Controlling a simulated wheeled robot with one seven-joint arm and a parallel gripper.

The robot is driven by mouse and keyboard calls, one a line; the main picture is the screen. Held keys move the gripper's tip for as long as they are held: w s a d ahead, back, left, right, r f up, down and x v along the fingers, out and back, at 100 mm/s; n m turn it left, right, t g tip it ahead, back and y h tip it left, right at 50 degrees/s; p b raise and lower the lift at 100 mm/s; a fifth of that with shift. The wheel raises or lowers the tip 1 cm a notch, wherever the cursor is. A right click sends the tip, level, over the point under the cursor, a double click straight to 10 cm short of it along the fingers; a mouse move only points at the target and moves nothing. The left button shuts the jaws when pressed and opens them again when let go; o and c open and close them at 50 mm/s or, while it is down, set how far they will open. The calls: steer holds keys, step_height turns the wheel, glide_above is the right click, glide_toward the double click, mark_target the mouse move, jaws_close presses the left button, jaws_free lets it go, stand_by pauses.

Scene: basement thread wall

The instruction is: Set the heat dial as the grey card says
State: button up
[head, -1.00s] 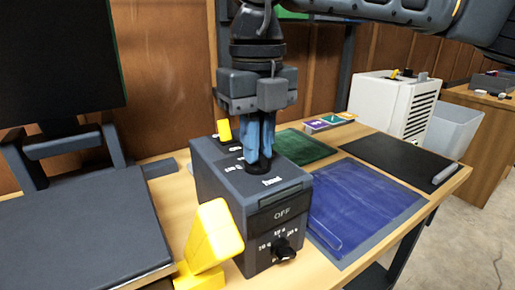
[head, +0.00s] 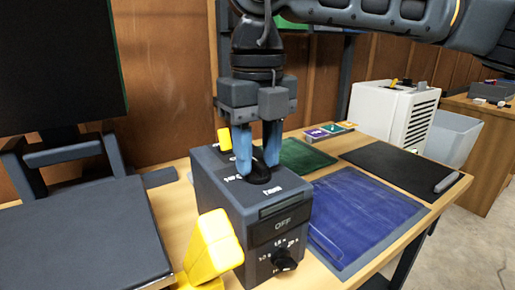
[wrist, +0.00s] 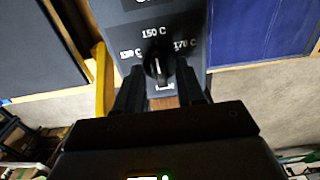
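The heat dial is a black knob (head: 259,172) on top of a dark grey box (head: 225,205). In the wrist view the dial (wrist: 157,67) has the marks 130 C at left, 150 C at top and 170 C at right. Its pointer looks roughly upward, near 150 C; the exact setting is hard to tell. My gripper (head: 258,160) points down over the dial, its blue fingers apart on either side of the knob, with visible gaps. I cannot make out a grey card in these views.
The box front has an OFF display (head: 282,223) and a second black knob (head: 284,260). A yellow block (head: 212,248) stands close by the box's left side. A blue mat (head: 365,216), green mat (head: 305,155) and small coloured cards (head: 330,130) lie to the right.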

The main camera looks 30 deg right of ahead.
mark_target(258, 161)
steer(key=shift+r+p, duration=0.4)
steer(key=shift+r, duration=3.55)
